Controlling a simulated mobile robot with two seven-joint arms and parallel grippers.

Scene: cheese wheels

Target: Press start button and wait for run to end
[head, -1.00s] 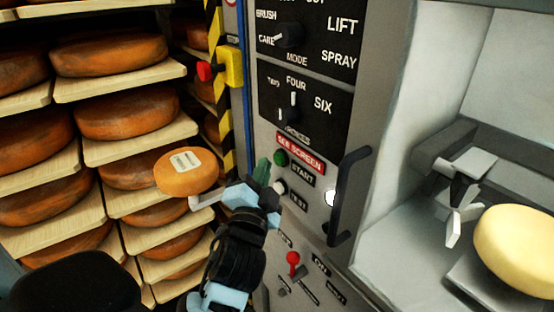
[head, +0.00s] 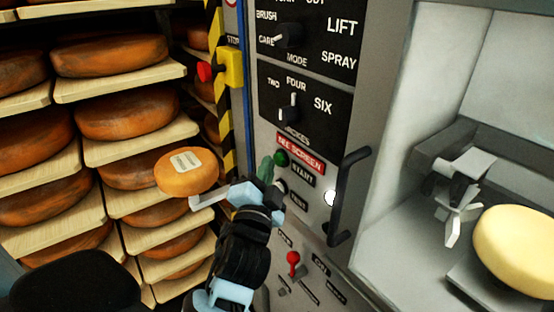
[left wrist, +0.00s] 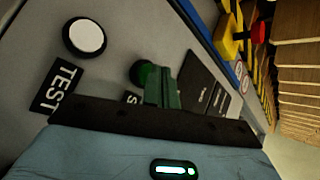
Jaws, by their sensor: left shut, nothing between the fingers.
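The green start button (head: 281,158) sits on the grey control panel (head: 262,190), beside the START label (head: 302,174). My left gripper (head: 265,168) is shut and empty, its green fingertips just left of and below the button. In the left wrist view the fingertips (left wrist: 163,87) stand right beside the green button (left wrist: 142,73) and partly overlap it. I cannot tell whether they touch it. A white TEST button (left wrist: 85,36) shows there too, and its label (head: 298,201) lies below START. My right gripper is not clearly in view.
Mode and passes knobs (head: 290,36) are above. A red lever (head: 293,258) is below, and a black handle (head: 350,195) is to the right. A yellow box with a red button (head: 228,68) and shelves of cheese wheels (head: 109,55) are left. A pale wheel (head: 515,238) sits in the machine.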

